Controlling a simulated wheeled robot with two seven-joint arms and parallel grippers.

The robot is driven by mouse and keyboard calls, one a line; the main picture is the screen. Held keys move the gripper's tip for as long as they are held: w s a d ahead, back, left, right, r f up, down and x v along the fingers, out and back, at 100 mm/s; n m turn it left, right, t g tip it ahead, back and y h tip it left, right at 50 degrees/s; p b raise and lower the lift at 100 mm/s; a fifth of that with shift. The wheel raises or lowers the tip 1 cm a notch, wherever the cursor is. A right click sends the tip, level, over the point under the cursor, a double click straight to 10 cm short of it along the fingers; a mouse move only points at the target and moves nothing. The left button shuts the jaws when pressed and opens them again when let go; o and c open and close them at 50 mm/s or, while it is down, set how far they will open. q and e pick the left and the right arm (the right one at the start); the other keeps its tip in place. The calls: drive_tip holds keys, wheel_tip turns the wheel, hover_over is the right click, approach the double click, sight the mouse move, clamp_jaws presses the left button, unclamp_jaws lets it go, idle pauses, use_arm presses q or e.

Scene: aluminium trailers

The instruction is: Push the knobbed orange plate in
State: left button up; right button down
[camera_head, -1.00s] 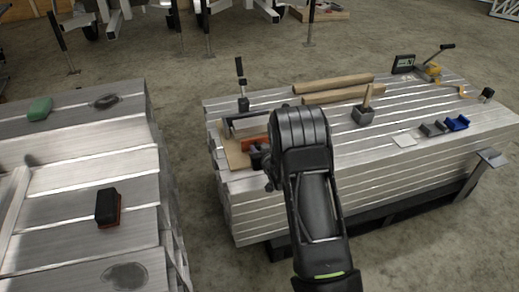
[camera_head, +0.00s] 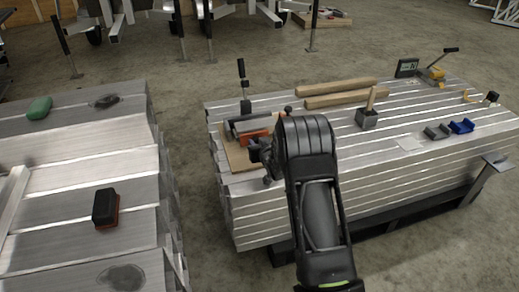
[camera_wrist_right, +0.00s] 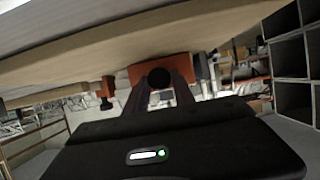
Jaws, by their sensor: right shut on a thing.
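The orange plate (camera_head: 258,135) sits at the near left end of the right-hand plank stack, below a grey metal bracket (camera_head: 250,124) on a wooden board (camera_head: 236,157). My right gripper (camera_head: 256,149) is at the plate's near side, partly hidden by my own forearm. In the right wrist view the orange plate (camera_wrist_right: 178,67) is straight ahead, with its round black knob (camera_wrist_right: 160,78) between the fingertips of my right gripper (camera_wrist_right: 160,85). The gripper is shut on the knob. How deep the plate sits is hard to tell. My left gripper is out of view.
A black-handled upright clamp (camera_head: 242,82) stands behind the bracket. Two wooden bars (camera_head: 335,94) and a grey block with a handle (camera_head: 367,118) lie to the right. Another plank stack (camera_head: 75,170) stands left, across a floor gap.

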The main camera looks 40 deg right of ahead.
drive_tip(key=c, duration=1.1)
unclamp_jaws()
drive_tip(key=shift+s, duration=0.1)
drive_tip(key=p+v, duration=0.1)
drive_tip(key=v, duration=0.6)
drive_tip(key=shift+s+a+r, duration=0.15)
drive_tip(key=shift+s, duration=0.15)
